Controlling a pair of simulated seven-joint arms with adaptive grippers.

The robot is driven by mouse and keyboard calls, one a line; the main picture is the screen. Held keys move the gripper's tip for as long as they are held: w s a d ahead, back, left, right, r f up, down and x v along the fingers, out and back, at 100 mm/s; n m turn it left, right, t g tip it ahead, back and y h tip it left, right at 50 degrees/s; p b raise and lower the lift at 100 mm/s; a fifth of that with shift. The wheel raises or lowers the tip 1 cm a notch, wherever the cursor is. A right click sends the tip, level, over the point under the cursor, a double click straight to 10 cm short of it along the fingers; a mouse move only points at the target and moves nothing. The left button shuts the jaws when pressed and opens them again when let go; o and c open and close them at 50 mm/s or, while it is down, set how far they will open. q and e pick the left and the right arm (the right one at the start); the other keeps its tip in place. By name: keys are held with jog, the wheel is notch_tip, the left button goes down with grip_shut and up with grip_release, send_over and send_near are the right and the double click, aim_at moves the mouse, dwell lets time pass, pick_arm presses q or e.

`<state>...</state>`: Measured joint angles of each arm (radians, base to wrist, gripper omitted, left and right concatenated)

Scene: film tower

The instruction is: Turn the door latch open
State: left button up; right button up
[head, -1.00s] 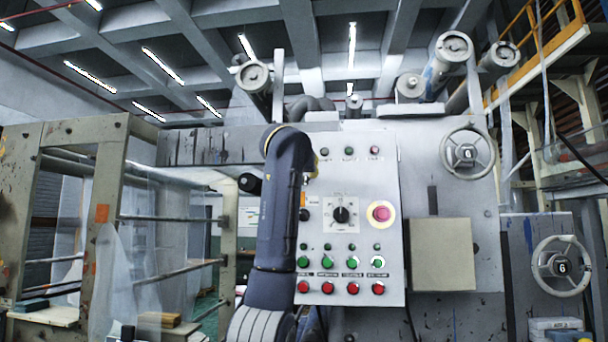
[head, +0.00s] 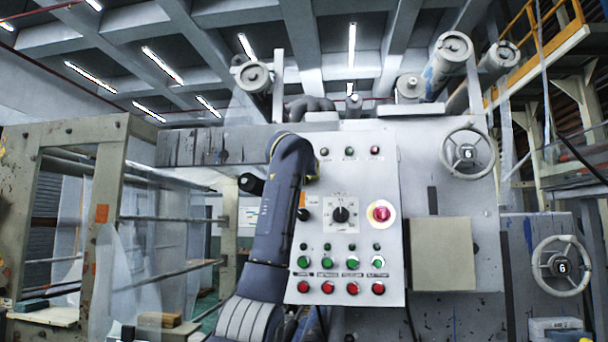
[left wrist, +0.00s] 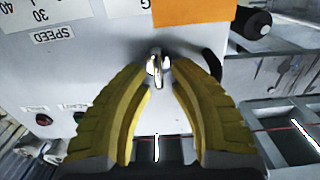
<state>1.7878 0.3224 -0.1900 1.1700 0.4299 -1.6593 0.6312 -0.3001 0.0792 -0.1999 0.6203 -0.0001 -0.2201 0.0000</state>
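The door latch (left wrist: 155,68) is a small shiny metal piece on the light grey panel face in the left wrist view. It sits next to an orange label (left wrist: 195,10). My left gripper (left wrist: 160,76) has two yellow fingers, one on each side of the latch. Their tips are close together and appear shut on it. In the head view my dark left arm reaches up in front of the panel's left edge. It hides the latch, and only a bit of yellow finger (head: 312,177) shows. My right gripper is not in view.
The control panel (head: 380,260) carries a dial (head: 341,214), a red button (head: 381,213) and rows of green and red buttons close to my arm. A black roller end (left wrist: 252,22) sticks out near the fingers. A beige box (head: 441,254) and handwheels are on the right.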

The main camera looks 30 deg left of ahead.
pick_arm(q)
grip_shut()
jog(key=shift+m, duration=0.3)
jog(key=shift+w+d+f+m, duration=0.15)
jog(key=shift+d+f+m, duration=0.2)
jog(key=shift+m, duration=2.5)
jog(key=shift+w+d+f+m, duration=0.1)
jog(key=shift+d+f+m, duration=0.15)
jog(key=shift+m, duration=2.65)
jog(key=shift+w+d+f+m, duration=0.15)
jog(key=shift+d+f+m, duration=0.2)
jog(key=shift+m, duration=2.5)
jog(key=shift+a, duration=0.15)
